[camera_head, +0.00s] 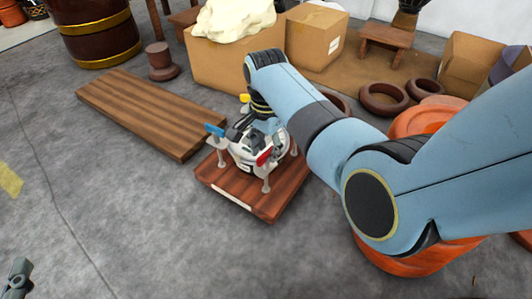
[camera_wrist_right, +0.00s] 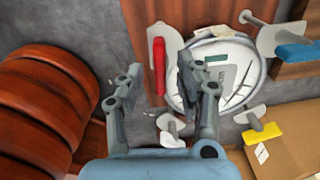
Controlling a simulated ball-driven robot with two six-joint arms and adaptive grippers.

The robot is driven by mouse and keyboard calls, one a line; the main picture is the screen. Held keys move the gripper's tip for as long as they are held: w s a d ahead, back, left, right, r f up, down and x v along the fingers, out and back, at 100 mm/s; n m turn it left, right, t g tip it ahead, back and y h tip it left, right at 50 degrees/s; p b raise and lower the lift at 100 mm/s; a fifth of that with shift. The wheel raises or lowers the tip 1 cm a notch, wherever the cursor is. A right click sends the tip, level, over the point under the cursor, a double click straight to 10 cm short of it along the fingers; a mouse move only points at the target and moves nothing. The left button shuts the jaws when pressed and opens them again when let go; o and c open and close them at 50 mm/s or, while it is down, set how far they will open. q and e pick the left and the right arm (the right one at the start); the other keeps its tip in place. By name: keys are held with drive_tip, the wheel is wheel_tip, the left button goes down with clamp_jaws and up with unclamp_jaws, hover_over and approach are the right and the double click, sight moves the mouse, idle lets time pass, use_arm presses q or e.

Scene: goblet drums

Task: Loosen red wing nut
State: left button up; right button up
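The red wing nut (camera_head: 264,157) sits at the near right of a white round drum assembly (camera_head: 243,157). In the right wrist view the red wing nut (camera_wrist_right: 159,67) is a long red bar on a pale fitting. My right gripper (camera_wrist_right: 160,75) is open, with one finger on each side of the red bar in that view. I cannot tell whether the fingers touch it. In the head view my right gripper (camera_head: 243,132) is over the drum and partly hidden. My left gripper (camera_head: 18,275) is at the bottom left corner, away from the drum; its opening is unclear.
A blue wing nut (camera_head: 214,130) and a yellow wing nut (camera_head: 244,98) are also on the assembly. It stands on a reddish wooden board (camera_head: 240,203). A plank platform (camera_head: 150,112) lies to the left. Cardboard boxes (camera_head: 225,66) stand behind. Floor at front left is clear.

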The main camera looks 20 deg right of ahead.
use_arm(q)
drive_tip(key=shift+w+d+r+t+h, duration=0.1)
drive_tip(key=shift+w+r+t, duration=0.3)
drive_tip(key=shift+r, duration=0.35)
drive_tip(key=shift+w+d+r+t+h, duration=0.1)
drive_tip(key=shift+w+r+t, duration=0.15)
drive_tip(key=shift+w+r, duration=0.4)
drive_tip(key=shift+w+d+r+t+h, duration=0.1)
drive_tip(key=shift+w+r+t, duration=0.2)
drive_tip(key=shift+r, duration=0.6)
use_arm(e)
drive_tip(key=shift+f, duration=0.55)
use_arm(q)
drive_tip(key=shift+s, duration=0.1)
use_arm(e)
clamp_jaws()
